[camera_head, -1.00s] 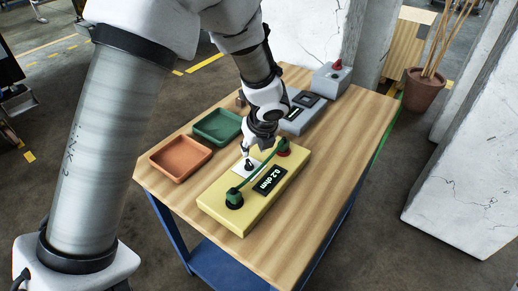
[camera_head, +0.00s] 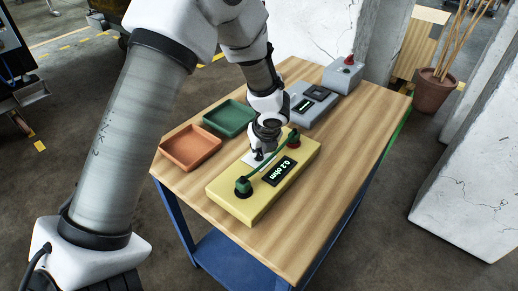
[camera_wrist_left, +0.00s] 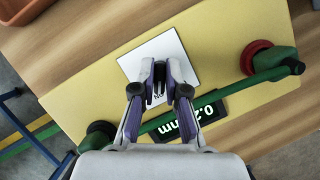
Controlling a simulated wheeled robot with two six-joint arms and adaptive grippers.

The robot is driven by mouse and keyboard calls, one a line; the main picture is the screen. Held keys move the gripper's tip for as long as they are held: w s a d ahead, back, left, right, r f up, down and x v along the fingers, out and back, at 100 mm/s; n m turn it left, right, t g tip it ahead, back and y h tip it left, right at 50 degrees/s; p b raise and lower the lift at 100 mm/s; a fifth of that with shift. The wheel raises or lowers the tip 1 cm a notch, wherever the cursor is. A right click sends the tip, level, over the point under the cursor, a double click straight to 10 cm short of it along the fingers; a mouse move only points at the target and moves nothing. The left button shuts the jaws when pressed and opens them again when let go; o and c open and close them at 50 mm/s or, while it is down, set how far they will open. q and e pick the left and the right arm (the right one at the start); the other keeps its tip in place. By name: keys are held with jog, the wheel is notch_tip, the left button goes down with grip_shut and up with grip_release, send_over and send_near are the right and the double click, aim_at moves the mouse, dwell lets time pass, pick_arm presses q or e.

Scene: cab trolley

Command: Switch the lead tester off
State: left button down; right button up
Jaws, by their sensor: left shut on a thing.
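The lead tester (camera_head: 233,205) is a yellow box on the wooden trolley top. My left gripper (camera_head: 259,154) points down over this plate. In the left wrist view its fingertips (camera_wrist_left: 160,92) are close together over the plate, shut on the small dark switch, which they mostly hide. My right gripper is not seen.
An orange tray (camera_head: 190,163) and a green tray (camera_head: 229,132) sit left of the tester. Grey devices (camera_head: 313,106) stand behind, one with a red button (camera_head: 349,60). Bare wood (camera_head: 345,150) lies to the right.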

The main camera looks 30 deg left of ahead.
pick_arm(q)
jog(key=shift+r+n+g+y+p, duration=0.1)
jog(key=shift+n+g+y+p, duration=0.35)
jog(key=shift+n+p, duration=1)
jog(key=n+g+p, duration=0.1)
jog(key=n+p, duration=0.1)
jog(key=shift+n, duration=0.35)
jog(key=n+g+p, duration=0.1)
jog(key=n, duration=0.1)
jog(key=shift+n, duration=0.4)
jog(key=shift+f+n+g+h+p, duration=0.25)
jog(key=shift+n+g+p, duration=0.5)
jog(key=shift+n, duration=0.85)
jog(key=shift+s, duration=0.1)
jog(key=c, duration=1.2)
grip_release()
